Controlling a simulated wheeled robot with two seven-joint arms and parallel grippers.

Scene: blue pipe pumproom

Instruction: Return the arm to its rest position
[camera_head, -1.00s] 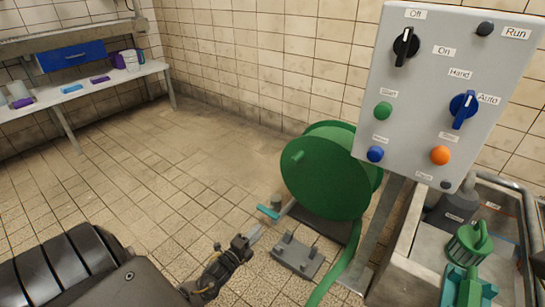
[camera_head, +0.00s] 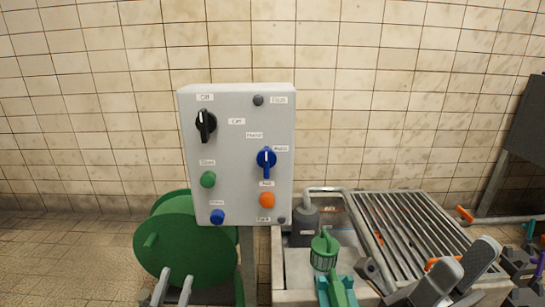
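My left gripper (camera_head: 176,273) shows at the bottom edge, in front of the green hose reel (camera_head: 185,243). Its two grey fingers point up with a gap between them, and I see nothing held. My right gripper (camera_head: 469,252) is at the lower right, in front of the sink's slatted drainer (camera_head: 405,225). The rest of both arms is mostly out of frame.
A grey control box (camera_head: 238,195) with a black knob (camera_head: 205,124), a blue knob (camera_head: 266,160) and several buttons stands ahead. A green strainer-like part (camera_head: 324,251) and a dark grey container (camera_head: 305,228) are at the sink. Coloured valve parts (camera_head: 465,214) lie at the right.

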